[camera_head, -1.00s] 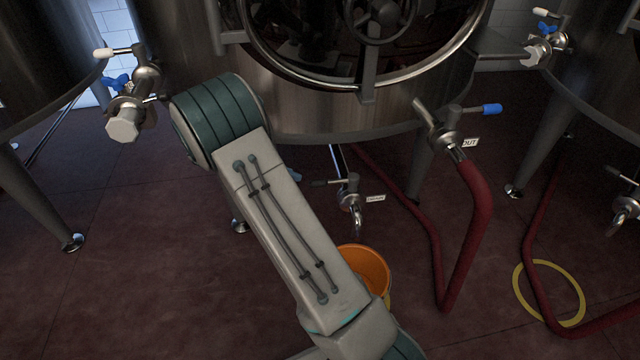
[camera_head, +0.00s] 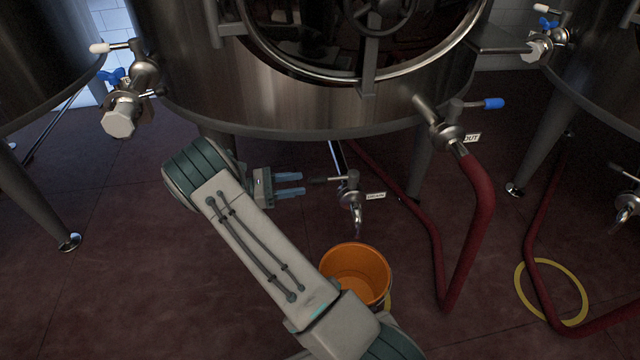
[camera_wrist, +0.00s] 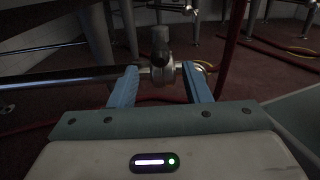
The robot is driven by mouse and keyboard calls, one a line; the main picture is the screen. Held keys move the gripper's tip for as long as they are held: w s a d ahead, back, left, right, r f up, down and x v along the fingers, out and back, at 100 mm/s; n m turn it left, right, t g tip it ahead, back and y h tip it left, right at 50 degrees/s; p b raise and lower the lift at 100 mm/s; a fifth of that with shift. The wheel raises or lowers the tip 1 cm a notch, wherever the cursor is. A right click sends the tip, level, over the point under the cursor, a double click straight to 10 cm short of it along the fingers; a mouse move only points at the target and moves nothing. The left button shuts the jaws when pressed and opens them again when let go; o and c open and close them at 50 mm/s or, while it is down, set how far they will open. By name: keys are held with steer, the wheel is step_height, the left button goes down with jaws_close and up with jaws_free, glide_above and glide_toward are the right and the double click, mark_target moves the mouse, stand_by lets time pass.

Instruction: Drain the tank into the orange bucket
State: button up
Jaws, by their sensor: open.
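The steel tank (camera_head: 300,105) stands at the centre of the head view. Its drain valve (camera_head: 348,192) hangs below it, with a dark lever (camera_head: 322,181) pointing left and a DRAIN tag (camera_head: 376,196). The orange bucket (camera_head: 357,272) stands on the floor below the spout, its front left partly hidden by my arm. My gripper (camera_head: 303,184) is open, its blue fingers pointing right at the lever's left end. In the wrist view the valve (camera_wrist: 160,70) shows beyond and between the open fingers (camera_wrist: 160,88), with the dark lever end toward me. I cannot tell whether the fingers touch it.
The OUT valve (camera_head: 450,135) with a blue handle carries a red hose (camera_head: 475,210) down to the floor right of the bucket. A capped side valve (camera_head: 125,118) sits at upper left. A yellow ring (camera_head: 522,290) lies on the floor at right. Tank legs stand around.

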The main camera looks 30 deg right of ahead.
mark_target(320, 181)
steer(key=b+x, duration=0.1)
steer(key=x, duration=0.6)
steer(key=shift+s+d+b, duration=0.1)
steer(key=shift+d+b, duration=0.1)
steer(key=shift+b, duration=0.15)
jaws_close()
